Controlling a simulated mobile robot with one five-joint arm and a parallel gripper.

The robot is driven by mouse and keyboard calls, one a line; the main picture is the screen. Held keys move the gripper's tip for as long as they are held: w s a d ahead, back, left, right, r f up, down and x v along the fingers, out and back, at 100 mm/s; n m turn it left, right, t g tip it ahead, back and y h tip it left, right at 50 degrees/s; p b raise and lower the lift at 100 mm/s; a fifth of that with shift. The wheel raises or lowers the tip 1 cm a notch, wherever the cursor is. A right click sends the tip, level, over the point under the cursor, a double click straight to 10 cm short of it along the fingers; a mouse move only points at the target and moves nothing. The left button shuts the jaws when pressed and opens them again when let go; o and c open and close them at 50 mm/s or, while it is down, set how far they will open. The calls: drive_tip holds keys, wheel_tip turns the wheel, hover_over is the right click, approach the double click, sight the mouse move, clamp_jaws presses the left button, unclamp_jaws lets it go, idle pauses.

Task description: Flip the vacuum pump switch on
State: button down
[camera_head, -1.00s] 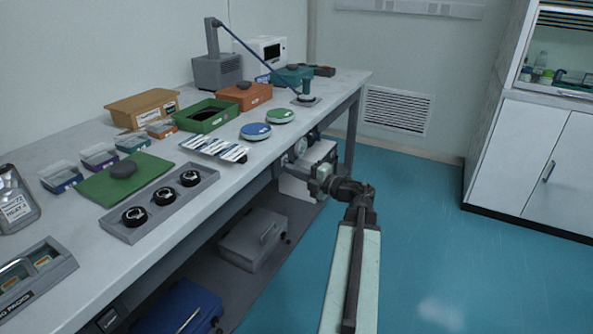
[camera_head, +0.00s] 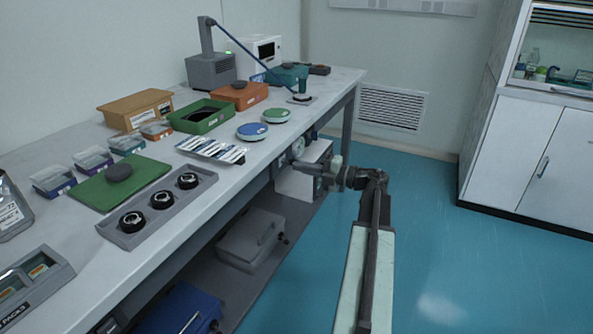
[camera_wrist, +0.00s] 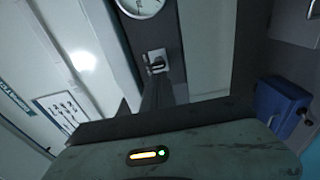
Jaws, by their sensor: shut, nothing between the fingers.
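In the wrist view a switch (camera_wrist: 157,60), a pale square plate with a dark lever, sits on a dark panel below a round white gauge (camera_wrist: 140,5). My gripper (camera_wrist: 156,82) is shut and empty, with its dark fingers pointing at the switch. The tips appear just below it in the picture; I cannot tell whether they touch it. In the head view my gripper (camera_head: 298,164) reaches left under the table's front edge, close to the gauge (camera_head: 298,148). The switch cannot be made out there. Which housing is the vacuum pump is not clear.
The long table (camera_head: 215,185) carries trays, bins and dishes. Below it stand a white box (camera_head: 296,184), a grey case (camera_head: 248,240) and a blue case (camera_head: 180,312). Open blue floor (camera_head: 440,230) lies to the right, before a white cabinet (camera_head: 520,150).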

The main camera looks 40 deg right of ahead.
drive_tip(key=s+d, duration=0.6)
drive_tip(key=d, duration=0.1)
drive_tip(key=shift+s, duration=0.15)
idle(0.5)
idle(0.3)
